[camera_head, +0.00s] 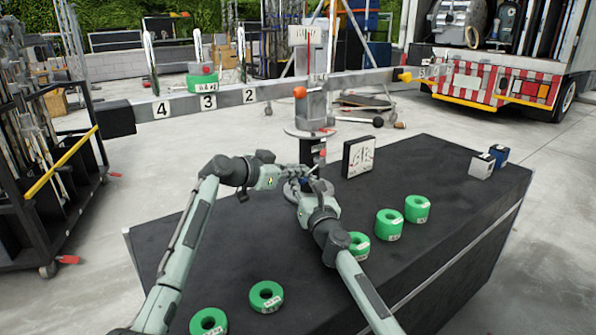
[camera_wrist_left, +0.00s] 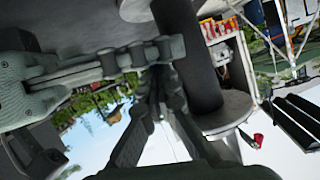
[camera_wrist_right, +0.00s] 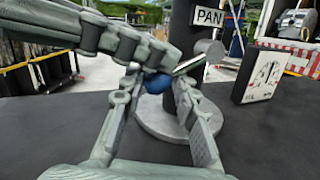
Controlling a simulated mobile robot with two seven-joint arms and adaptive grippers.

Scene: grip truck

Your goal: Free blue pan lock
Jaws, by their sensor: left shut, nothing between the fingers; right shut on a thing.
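The blue pan lock knob (camera_wrist_right: 158,83) shows in the right wrist view beside the dark post of the stand, under a sign reading PAN (camera_wrist_right: 209,17). My right gripper (camera_wrist_right: 158,90) is shut on this knob, with one finger on each side of it. My left gripper (camera_head: 298,171) is shut and empty. It reaches in from the left close to the right gripper (camera_head: 298,187) and the post (camera_head: 312,152). In the right wrist view the left gripper (camera_wrist_right: 150,55) crosses just above the knob and partly covers it. The knob is hidden in the head view.
The stand's round base (camera_wrist_right: 170,122) rests on the black table (camera_head: 440,180). Green rings (camera_head: 266,296) lie along the near side. A square dial (camera_head: 358,157) stands right of the post. A long numbered beam (camera_head: 225,97) spans above. Two small boxes (camera_head: 482,166) sit at the right.

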